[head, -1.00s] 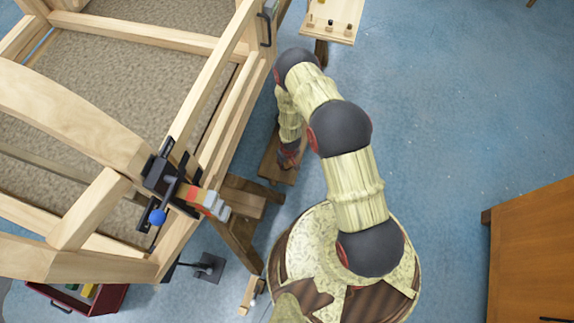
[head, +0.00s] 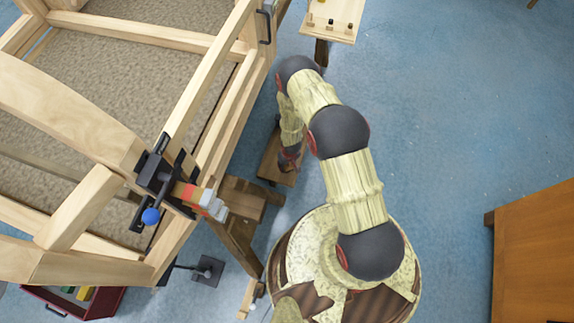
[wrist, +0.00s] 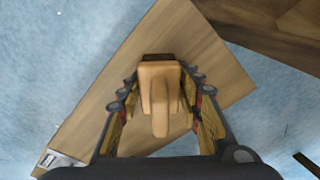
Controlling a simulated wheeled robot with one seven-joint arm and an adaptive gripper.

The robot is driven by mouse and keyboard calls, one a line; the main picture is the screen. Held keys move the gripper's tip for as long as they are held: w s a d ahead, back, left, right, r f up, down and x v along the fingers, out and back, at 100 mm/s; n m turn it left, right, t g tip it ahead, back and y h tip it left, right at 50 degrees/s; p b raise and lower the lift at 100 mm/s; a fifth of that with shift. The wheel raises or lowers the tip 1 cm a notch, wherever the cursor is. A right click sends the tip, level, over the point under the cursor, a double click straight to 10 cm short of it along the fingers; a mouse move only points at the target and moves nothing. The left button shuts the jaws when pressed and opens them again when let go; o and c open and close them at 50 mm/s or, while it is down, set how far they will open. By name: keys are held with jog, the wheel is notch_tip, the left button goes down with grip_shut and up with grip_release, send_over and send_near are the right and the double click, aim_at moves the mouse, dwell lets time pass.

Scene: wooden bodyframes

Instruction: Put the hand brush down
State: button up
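The hand brush (wrist: 160,92) shows in the wrist view as a tan wooden block with a rounded handle pointing towards the camera. My gripper (wrist: 160,85) is around it, one finger on each side, with narrow gaps between the fingers and the brush. The gripper looks open. Below the brush is a flat wooden board (wrist: 98,108); I cannot tell for sure whether the brush touches it. In the head view my gripper (head: 287,163) is low over a small wooden bench (head: 270,168), and the brush is hidden there.
A large wooden frame (head: 120,38) with a clamp (head: 155,175) fills the left. A trestle (head: 238,222) stands near the bench. A red drawer box (head: 103,303) is at lower left, a small table (head: 335,18) at the top, an orange-brown cabinet (head: 535,250) at right. Blue floor between is clear.

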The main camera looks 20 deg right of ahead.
jog(key=o, duration=0.4)
jog(key=shift+s+f, duration=0.1)
jog(key=shift+f, duration=0.05)
jog(key=shift+c, duration=0.2)
